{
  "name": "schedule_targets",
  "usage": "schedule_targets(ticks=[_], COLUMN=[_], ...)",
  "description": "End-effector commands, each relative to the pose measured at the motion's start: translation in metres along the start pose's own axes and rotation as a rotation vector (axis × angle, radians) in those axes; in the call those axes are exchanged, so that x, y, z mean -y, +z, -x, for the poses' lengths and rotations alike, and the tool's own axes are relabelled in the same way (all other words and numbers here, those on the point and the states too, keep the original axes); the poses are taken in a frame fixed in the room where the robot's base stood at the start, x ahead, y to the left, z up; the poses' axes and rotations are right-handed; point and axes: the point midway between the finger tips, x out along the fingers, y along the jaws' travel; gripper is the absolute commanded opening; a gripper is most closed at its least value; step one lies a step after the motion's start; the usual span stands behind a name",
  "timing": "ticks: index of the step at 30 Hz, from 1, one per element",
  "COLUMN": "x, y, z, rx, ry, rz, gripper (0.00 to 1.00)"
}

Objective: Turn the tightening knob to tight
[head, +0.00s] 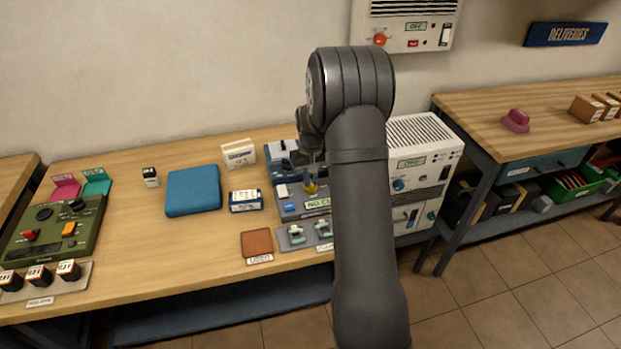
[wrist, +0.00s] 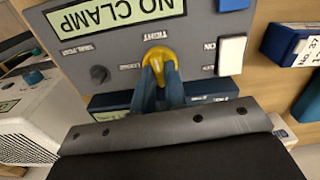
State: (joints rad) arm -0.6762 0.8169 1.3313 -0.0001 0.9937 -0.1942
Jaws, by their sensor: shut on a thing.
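The tightening knob is yellow (wrist: 158,54) on the grey panel (wrist: 200,55) of a bench device, and in the head view it is a small yellow spot (head: 311,188). My gripper (wrist: 160,69) is shut on it, with one blue finger on each side. The fingers and the knob's own body hide part of it, so I cannot tell exactly where it points. A "TIGHT" label (wrist: 155,35) is beside it; another small label is too blurred to read. The panel's display (wrist: 115,14) reads "NO CLAMP". In the head view my arm covers the device's right side.
A white cabinet (head: 425,150) stands at right.

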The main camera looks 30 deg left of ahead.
Motion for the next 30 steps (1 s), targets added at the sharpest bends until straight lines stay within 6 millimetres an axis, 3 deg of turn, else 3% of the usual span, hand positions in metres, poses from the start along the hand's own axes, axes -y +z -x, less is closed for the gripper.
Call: schedule_targets(ticks=[6,7,10,22,26,30], x=[0.0,0.0,0.0,0.0,0.0,0.0], y=[-0.001,-0.001,0.0,-0.001,-0.001,-0.001], z=[0.001,0.001,0.001,0.009,0.031,0.065], rx=[-0.002,-0.002,-0.001,-0.003,-0.005,-0.006], ry=[0.0,0.0,0.0,0.001,0.001,0.001], rz=[0.001,0.001,0.001,0.001,0.001,0.001], gripper=[0.0,0.16,0.34,0.34,0.34,0.34])
